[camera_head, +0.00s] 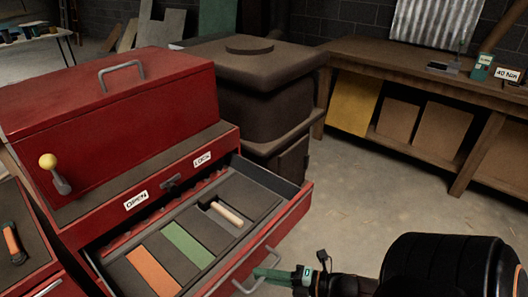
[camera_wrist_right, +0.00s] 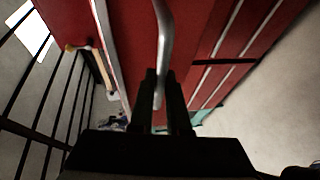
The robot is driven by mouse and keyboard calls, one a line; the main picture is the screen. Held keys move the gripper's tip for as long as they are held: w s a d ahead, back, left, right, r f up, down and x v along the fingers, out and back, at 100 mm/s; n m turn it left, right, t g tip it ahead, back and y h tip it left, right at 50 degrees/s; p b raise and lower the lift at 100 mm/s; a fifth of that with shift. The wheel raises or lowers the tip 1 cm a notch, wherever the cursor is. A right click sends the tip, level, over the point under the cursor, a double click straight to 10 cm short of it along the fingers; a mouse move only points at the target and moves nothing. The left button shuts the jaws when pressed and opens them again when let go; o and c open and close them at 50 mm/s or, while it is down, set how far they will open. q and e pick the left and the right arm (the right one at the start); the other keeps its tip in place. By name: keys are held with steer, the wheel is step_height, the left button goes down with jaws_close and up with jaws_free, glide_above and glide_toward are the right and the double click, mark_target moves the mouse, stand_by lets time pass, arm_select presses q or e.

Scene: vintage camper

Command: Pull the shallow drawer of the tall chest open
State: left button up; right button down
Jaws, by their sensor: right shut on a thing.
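The red tall chest (camera_head: 110,95) stands at the left in the head view. Its shallow drawer (camera_head: 296,205) is pulled out, showing a grey-lined tray inside. The drawer's bar handle (camera_head: 268,256) is on its front. My right gripper (camera_head: 262,273) is at the handle's lower end in the head view. In the right wrist view its two dark fingers (camera_wrist_right: 162,78) are shut on the handle (camera_wrist_right: 166,35), one on each side of the bar. My left gripper is not in view.
The drawer holds a wooden-handled tool (camera_head: 222,213), a green strip (camera_head: 188,244) and an orange strip (camera_head: 152,272). A dark stove (camera_head: 250,85) stands behind. A workbench (camera_head: 400,62) is at the back right. The concrete floor (camera_head: 370,190) between is clear.

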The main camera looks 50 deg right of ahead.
steer(key=c, duration=0.9)
jaws_free()
steer(key=v, duration=1.2)
steer(key=shift+s+d, duration=0.2)
steer(key=shift+s, duration=0.05)
steer(key=shift+w, duration=0.1)
